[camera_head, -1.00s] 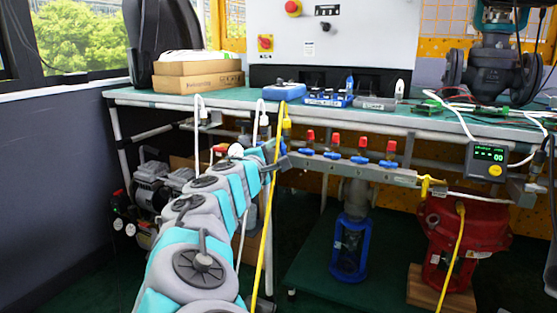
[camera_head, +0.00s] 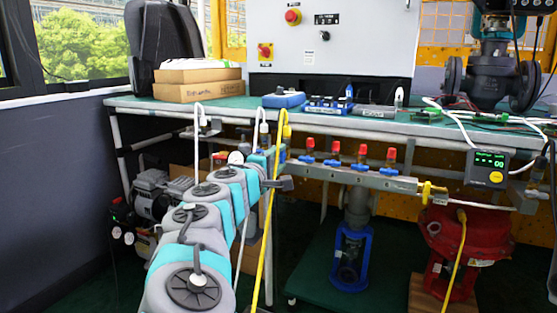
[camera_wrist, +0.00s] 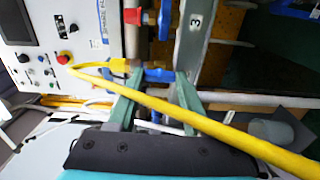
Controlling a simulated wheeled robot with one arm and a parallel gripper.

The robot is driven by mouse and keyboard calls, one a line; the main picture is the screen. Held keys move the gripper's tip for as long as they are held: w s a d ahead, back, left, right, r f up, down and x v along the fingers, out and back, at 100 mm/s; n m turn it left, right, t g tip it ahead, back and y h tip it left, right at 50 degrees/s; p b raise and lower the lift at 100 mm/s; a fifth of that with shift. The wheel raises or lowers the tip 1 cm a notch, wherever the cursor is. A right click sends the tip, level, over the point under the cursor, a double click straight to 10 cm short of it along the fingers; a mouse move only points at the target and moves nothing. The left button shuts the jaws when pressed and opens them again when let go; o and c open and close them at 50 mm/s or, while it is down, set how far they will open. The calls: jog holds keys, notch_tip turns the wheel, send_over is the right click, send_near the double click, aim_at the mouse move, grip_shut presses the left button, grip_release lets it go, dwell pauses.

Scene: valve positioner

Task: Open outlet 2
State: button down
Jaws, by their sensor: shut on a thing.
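The grey outlet manifold (camera_head: 345,175) runs below the table edge, with several red-capped outlets and blue valve handles. My gripper (camera_wrist: 158,80) is at its left end. In the wrist view its two green fingers stand either side of a blue valve handle (camera_wrist: 160,74), shut on it. This handle belongs to the outlet with the yellow hose fitting (camera_wrist: 118,66). The neighbouring outlet has a red cap (camera_wrist: 133,16) and its own blue handle (camera_wrist: 165,20), near a label "3" (camera_wrist: 195,22). The yellow hose partly covers the fingers. In the head view my arm and the hose hide the grasp.
The yellow hose (camera_head: 266,230) hangs close in front of my gripper. The green table (camera_head: 225,106) lies above. A small display box (camera_head: 487,167) hangs at the right, above a red actuator (camera_head: 465,240). A blue device (camera_head: 350,258) stands under the manifold.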

jog(key=shift+f, duration=0.1)
jog(key=c, duration=0.6)
grip_release()
jog(key=shift+s, duration=0.1)
jog(key=v, duration=0.7)
jog(key=shift+s+p, duration=0.3)
jog(key=shift+p, duration=0.1)
jog(key=shift+a, duration=0.1)
